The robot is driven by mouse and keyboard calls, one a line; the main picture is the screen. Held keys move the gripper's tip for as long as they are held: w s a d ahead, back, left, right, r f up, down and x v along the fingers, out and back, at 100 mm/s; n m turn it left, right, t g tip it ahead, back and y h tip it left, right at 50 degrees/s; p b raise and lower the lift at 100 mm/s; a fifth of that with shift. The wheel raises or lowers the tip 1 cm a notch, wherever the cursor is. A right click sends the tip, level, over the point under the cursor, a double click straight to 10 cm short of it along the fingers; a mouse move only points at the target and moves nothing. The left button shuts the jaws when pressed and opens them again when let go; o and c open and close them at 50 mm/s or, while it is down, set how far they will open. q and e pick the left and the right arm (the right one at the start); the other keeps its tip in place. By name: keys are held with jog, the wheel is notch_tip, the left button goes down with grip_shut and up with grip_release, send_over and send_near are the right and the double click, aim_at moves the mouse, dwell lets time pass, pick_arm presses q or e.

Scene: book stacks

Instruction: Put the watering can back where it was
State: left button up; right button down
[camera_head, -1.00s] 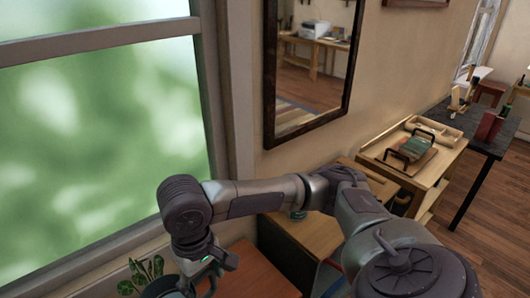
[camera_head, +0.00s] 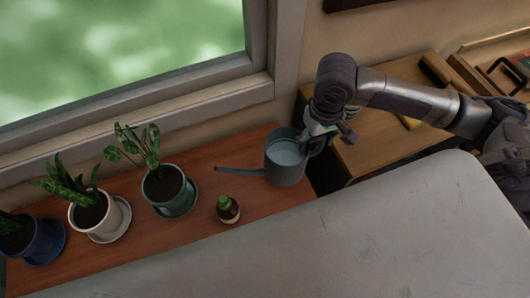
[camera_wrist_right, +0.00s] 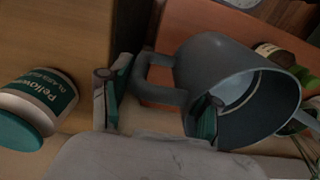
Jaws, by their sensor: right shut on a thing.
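The blue-grey watering can (camera_head: 286,168) is upright at the right end of the wooden plant bench (camera_head: 262,197), its long spout pointing left. I cannot tell whether its base touches the wood. My right gripper (camera_head: 322,130) is at the can's right side, shut on its handle. The right wrist view shows the can (camera_wrist_right: 212,65) with its open mouth, and the loop handle between the green-padded fingers of the gripper (camera_wrist_right: 160,105). My left gripper is not in view.
Green, white and blue plant pots (camera_head: 168,190) stand left of the can. A wooden desk (camera_head: 385,140) is to the right. A white jar with a green label (camera_wrist_right: 45,100) shows in the right wrist view.

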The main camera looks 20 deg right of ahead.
jog(key=shift+w+a+f, duration=0.7)
jog(key=shift+w+f, duration=1.05)
jog(key=shift+w+a+f, duration=0.7)
jog(key=shift+w+f, duration=1)
jog(key=shift+f, duration=0.05)
jog(key=shift+w+a+f, duration=0.7)
jog(key=shift+w+f, duration=1.05)
jog(key=shift+f, duration=0.1)
jog(key=shift+c, duration=1.2)
grip_release()
jog(key=shift+s, duration=0.1)
notch_tip(320, 180, up, 12)
